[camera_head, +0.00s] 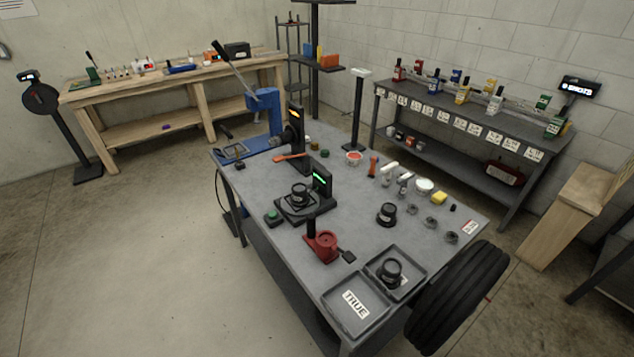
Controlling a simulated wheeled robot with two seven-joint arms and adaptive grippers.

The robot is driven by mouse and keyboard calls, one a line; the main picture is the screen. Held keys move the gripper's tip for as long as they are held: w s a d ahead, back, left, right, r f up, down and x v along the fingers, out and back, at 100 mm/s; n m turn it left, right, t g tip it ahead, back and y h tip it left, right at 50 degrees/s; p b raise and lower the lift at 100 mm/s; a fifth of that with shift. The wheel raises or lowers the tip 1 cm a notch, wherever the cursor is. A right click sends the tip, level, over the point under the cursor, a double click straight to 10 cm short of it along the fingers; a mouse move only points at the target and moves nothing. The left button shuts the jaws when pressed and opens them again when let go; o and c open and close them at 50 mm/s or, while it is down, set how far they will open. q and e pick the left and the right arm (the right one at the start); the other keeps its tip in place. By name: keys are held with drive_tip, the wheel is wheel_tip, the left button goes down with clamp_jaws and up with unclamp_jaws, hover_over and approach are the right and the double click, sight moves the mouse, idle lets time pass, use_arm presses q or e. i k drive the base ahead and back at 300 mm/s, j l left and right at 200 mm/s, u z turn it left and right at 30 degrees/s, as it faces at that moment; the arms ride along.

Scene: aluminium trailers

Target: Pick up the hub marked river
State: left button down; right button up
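Three dark, round, stepped hub-like parts are on the grey workbench (270,185). One hub (300,193) sits on a black fixture with a green-lit display (320,178). Another hub (387,214) stands on the bare bench top, right of the fixture. A third hub (390,272) sits in a grey tray (412,256) at the near right. No river marking can be read on any of them, so I cannot tell which one it is. Neither of my grippers is in view.
A tray labelled TRUE (335,302) is empty apart from its label. A red fixture (322,245) stands beside the trays. A black tyre (460,295) stands at the bench's right end. A blue press (265,110) is at the far end. Open floor (160,260) lies left.

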sight(300, 199)
drive_tip(key=k+j+z, duration=0.1)
drive_tip(key=j, duration=0.25)
drive_tip(key=k+j+z, duration=0.15)
drive_tip(key=i+j+z, duration=0.1)
drive_tip(key=j+z, duration=0.15)
drive_tip(key=j, duration=0.65)
drive_tip(key=j+z, duration=0.25)
drive_tip(key=j, duration=0.6)
drive_tip(key=j+z, duration=0.2)
drive_tip(key=j, duration=0.75)
drive_tip(key=k+j+z, duration=0.1)
drive_tip(key=j+z, duration=0.15)
drive_tip(key=j, duration=0.6)
